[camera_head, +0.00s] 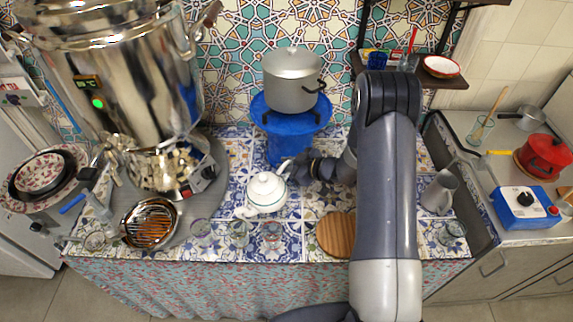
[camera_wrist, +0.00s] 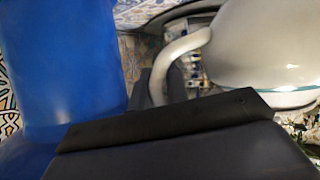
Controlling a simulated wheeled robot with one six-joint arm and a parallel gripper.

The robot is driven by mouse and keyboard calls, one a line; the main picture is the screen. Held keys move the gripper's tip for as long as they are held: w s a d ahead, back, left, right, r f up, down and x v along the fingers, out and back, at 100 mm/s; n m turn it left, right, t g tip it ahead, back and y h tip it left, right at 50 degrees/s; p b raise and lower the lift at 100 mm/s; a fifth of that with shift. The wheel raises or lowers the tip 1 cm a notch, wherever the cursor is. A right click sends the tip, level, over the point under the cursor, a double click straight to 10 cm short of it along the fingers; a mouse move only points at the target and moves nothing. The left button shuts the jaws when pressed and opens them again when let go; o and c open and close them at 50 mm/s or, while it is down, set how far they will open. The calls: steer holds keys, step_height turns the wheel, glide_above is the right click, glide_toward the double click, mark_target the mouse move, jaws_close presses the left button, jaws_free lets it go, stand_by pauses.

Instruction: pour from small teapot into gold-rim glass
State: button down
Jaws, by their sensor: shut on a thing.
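The small teapot (camera_head: 266,191) is white with a teal band and stands out near the middle of the counter, its spout toward the lower left. My gripper (camera_head: 296,169) is at its upper right, shut on the handle. In the wrist view the teapot's white body (camera_wrist: 265,45) fills the upper right, and its curved handle runs down to my dark gripper (camera_wrist: 165,85). I cannot tell whether the teapot touches the counter. Three small clear glasses, left (camera_head: 201,232), middle (camera_head: 238,233) and right (camera_head: 271,233), stand below the teapot in the head view. Their rims are too small to tell which is gold.
A large steel samovar (camera_head: 125,85) stands at left. A blue stand (camera_head: 285,148) bearing a grey pot (camera_head: 292,80) is close behind my gripper. A round wooden board (camera_head: 336,236) lies right of the glasses. A metal pitcher (camera_head: 438,192) stands at right, past my arm.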

steer(key=shift+f+b, duration=0.1)
steer(key=shift+b, duration=0.4)
steer(key=shift+s+a+r+n+t+h, duration=0.1)
steer(key=shift+r+n+t+h, duration=0.25)
steer(key=shift+r, duration=0.55)
steer(key=shift+a+r+n+t+h, duration=0.15)
steer(key=shift+r+n, duration=0.3)
steer(key=shift+r, duration=0.4)
steer(key=shift+s+a+r+n+h+b, duration=0.1)
steer(key=shift+r+n+h, duration=0.1)
steer(key=shift+r, duration=0.4)
steer(key=shift+s+a+r+n+h+b, duration=0.1)
steer(key=shift+s+r+n, duration=0.1)
steer(key=shift+r, duration=0.45)
steer(key=shift+s+a+r+n+h+b, duration=0.1)
steer(key=shift+r+n, duration=0.1)
steer(key=shift+r, duration=0.4)
stand_by(3.9)
